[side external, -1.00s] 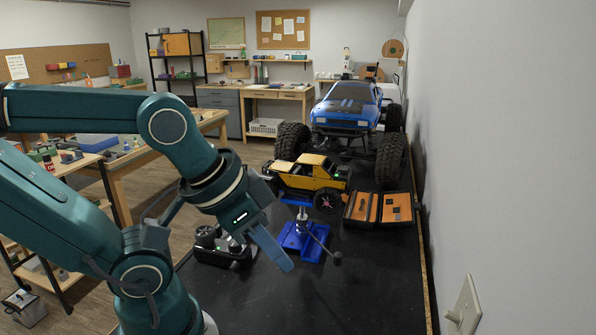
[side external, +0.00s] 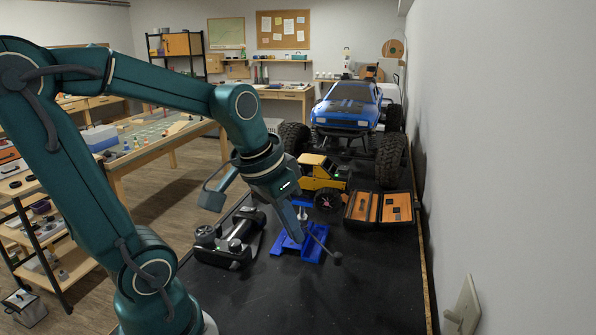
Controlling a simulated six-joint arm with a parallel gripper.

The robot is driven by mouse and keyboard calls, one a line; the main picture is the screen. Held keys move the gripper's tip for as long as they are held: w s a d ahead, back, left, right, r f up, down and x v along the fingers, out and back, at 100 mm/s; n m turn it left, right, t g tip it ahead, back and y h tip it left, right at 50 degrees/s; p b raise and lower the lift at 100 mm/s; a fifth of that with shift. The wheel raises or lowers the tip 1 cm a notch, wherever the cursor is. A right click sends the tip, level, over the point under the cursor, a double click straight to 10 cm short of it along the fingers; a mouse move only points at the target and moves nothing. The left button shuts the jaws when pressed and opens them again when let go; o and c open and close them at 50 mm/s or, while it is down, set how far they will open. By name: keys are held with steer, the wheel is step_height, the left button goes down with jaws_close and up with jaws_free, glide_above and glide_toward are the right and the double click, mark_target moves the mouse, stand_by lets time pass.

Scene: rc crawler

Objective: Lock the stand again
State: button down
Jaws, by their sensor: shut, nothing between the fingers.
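The blue stand (side external: 312,250) is on the black table top, with its base and part of its post visible. A grey lever with a dark knob (side external: 336,258) slants down from the stand to the right. My gripper (side external: 297,238) is shut and points down, its fingertips in front of the stand's left part. I cannot tell whether they touch it. My gripper hides part of the stand's post and top. The yellow crawler (side external: 316,160) is at the stand's top and just behind it, partly hidden by my wrist.
A black and grey device (side external: 225,247) lies left of the stand. An open orange-lined case (side external: 362,207) is to the right. A large blue truck (side external: 350,105) stands behind. The wall bounds the table's right side. The front of the table is clear.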

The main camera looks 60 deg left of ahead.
steer(key=x, duration=0.9)
steer(key=shift+f, duration=0.35)
steer(key=w, duration=0.2)
steer(key=shift+w+a+f, duration=0.15)
steer(key=shift+w+a, duration=0.05)
steer(key=shift+w, duration=0.15)
steer(key=shift+w+a, duration=0.1)
steer(key=shift+w, duration=0.6)
steer(key=shift+w, duration=0.1)
